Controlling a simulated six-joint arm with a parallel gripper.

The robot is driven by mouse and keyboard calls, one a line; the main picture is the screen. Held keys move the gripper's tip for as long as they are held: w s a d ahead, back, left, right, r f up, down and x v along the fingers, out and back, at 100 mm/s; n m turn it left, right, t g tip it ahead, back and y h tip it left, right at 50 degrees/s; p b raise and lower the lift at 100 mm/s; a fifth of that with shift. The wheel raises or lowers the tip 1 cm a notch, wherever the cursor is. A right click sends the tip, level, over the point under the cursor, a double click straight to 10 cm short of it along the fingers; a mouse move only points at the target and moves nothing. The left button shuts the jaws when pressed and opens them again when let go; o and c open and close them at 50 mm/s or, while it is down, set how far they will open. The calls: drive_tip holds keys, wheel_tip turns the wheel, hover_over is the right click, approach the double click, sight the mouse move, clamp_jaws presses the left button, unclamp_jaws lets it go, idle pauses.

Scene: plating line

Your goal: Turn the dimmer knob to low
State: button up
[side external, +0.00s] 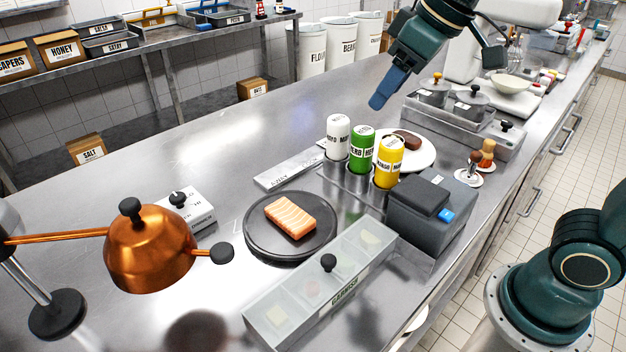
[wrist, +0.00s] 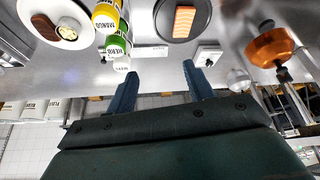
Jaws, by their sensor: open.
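A small white box (side external: 198,215) with printed marks stands on the steel counter, behind the copper lamp. A black knob (side external: 178,198) sits on its top; this looks like the dimmer, but its setting is too small to read. The white box also shows in the wrist view (wrist: 208,56), right of the salmon plate. My gripper (side external: 380,103) is in the air above the counter, behind the bottles and well to the right of the dimmer. In the wrist view my gripper (wrist: 158,82) has its two blue fingers wide apart, with nothing between them.
The copper lamp (side external: 150,255) hangs near the dimmer. A dark plate with salmon (side external: 290,218), a lidded garnish box (side external: 325,285), several bottles (side external: 361,150) in a holder and a grey machine (side external: 430,215) stand in front. The counter's rear left is clear.

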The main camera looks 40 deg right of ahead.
drive_tip(key=w+a+f+n+y, duration=0.1)
drive_tip(key=w+a+n, duration=0.1)
drive_tip(key=w+a, duration=0.4)
drive_tip(key=w+a+n, duration=0.1)
drive_tip(key=w+a, duration=0.2)
drive_tip(key=w, duration=0.5)
drive_tip(key=n+g+y, duration=0.1)
drive_tip(key=n+g, duration=0.1)
drive_tip(key=n, duration=0.1)
approach(177, 196)
drive_tip(key=v, duration=0.6)
drive_tip(key=shift+s+f, duration=0.1)
drive_tip(key=shift+f, duration=0.05)
drive_tip(key=x, duration=1.3)
drive_tip(key=shift+a+f, duration=0.1)
drive_tip(key=shift+f, duration=0.25)
drive_tip(key=shift+c, duration=0.4)
drive_tip(key=c, duration=0.9)
